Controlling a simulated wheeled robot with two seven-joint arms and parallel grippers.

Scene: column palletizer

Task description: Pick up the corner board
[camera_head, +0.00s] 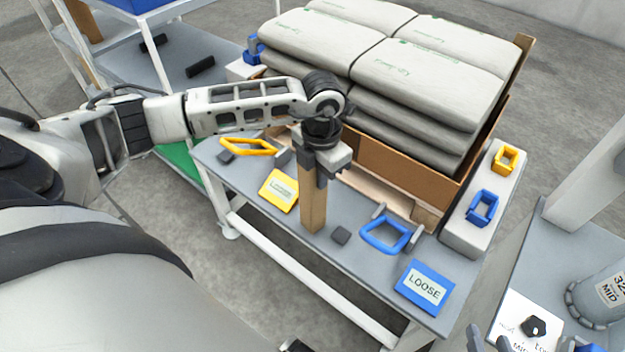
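A brown corner board (312,207) stands upright over the grey table, in front of the stacked sacks. My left gripper (321,168) points down at its top end, with the fingers closed around it. I cannot tell whether the board's lower end touches the table. Two dark fingertips of my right gripper (489,340) show at the bottom edge on the right, apart, with nothing seen between them. The rest of that gripper is out of view. Another brown upright board (523,55) stands at the far right corner of the stack.
Grey sacks (430,75) are stacked in a brown tray (400,167) behind the held board. On the grey table (350,262) are a yellow handle (249,147), a yellow card (279,190), a blue handle (386,237) and a blue "LOOSE" card (425,287). A grey canister (600,297) is at right.

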